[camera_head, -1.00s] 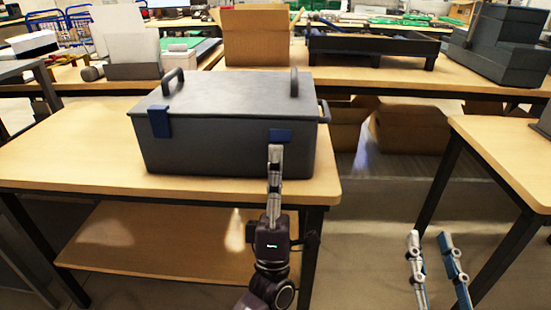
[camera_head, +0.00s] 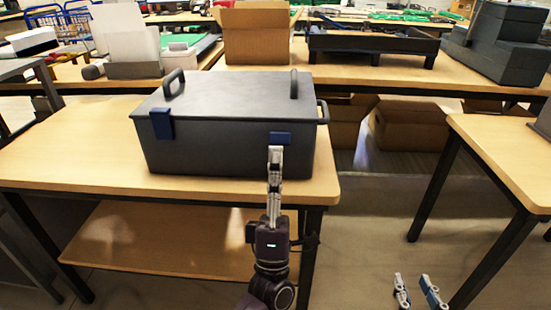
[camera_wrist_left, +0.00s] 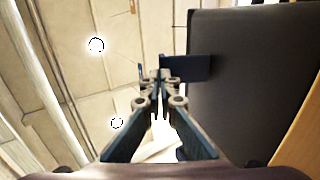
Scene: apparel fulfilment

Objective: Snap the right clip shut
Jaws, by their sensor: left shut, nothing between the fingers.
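A dark grey lidded box (camera_head: 215,150) stands on a wooden table, its lid down. The right clip (camera_head: 280,138) is a small blue flap at the top front edge, shorter-looking than the left clip (camera_head: 161,123), which hangs down the front. In the left wrist view the right clip (camera_wrist_left: 190,67) juts past the box's edge. My left gripper (camera_head: 275,150) is shut and empty, its tips just below and in front of the right clip; they look close to it, but contact is unclear. My right gripper (camera_head: 413,279) is low at bottom right, fingers apart, away from the box.
The table (camera_head: 75,155) has bare space left of the box. Another table (camera_head: 510,155) stands at right, with a floor gap between. Behind are an open cardboard box (camera_head: 256,38) and a dark tray (camera_head: 373,45). Lid handles (camera_head: 294,84) stick up.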

